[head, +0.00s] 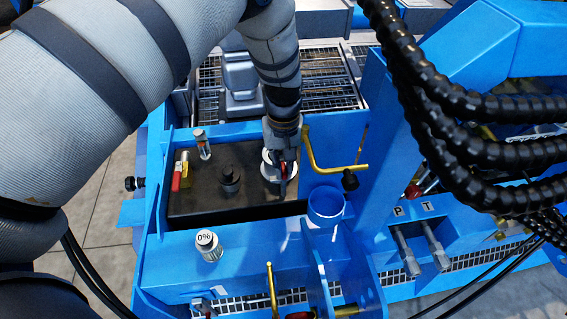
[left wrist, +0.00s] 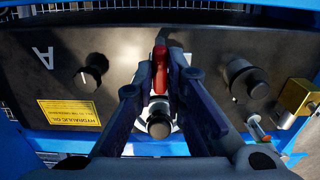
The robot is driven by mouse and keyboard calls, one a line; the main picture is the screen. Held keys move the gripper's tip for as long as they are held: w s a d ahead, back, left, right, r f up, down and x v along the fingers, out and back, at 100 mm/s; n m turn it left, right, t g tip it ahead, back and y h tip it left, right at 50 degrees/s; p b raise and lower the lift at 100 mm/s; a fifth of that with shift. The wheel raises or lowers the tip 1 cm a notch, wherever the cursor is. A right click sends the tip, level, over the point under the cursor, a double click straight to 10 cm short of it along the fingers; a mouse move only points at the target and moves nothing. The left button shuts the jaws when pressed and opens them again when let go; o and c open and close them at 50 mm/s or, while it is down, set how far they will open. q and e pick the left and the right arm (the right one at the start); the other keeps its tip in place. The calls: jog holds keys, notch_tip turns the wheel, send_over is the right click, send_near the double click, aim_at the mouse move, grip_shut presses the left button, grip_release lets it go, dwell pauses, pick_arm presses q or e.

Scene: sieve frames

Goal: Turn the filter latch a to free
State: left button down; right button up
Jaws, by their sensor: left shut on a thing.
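The filter latch a is a red lever (left wrist: 160,68) on a pale round mount in the black top panel (left wrist: 55,70), which carries a letter A. In the left wrist view my left gripper (left wrist: 161,82) has its dark fingers on both sides of the red lever, closed on it. In the head view the left gripper (head: 282,178) comes down from above onto the panel, and a bit of the red latch (head: 284,168) shows between the fingers. The rest of the latch is hidden there by the gripper. My right gripper is in neither view.
Black knobs (left wrist: 90,75) stand to both sides of the latch. A yellow bent pipe (head: 318,160) rises close to the right of the gripper. A blue cup-shaped holder (head: 326,204) and a cylinder marked 0% (head: 208,245) stand in front. Thick black hoses (head: 470,110) hang at the right.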

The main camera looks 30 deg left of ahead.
aim_at(283, 168)
pick_arm(q)
jog(key=c, duration=1.6)
grip_release()
jog(key=shift+c, duration=0.2)
notch_tip(283, 168, up, 12)
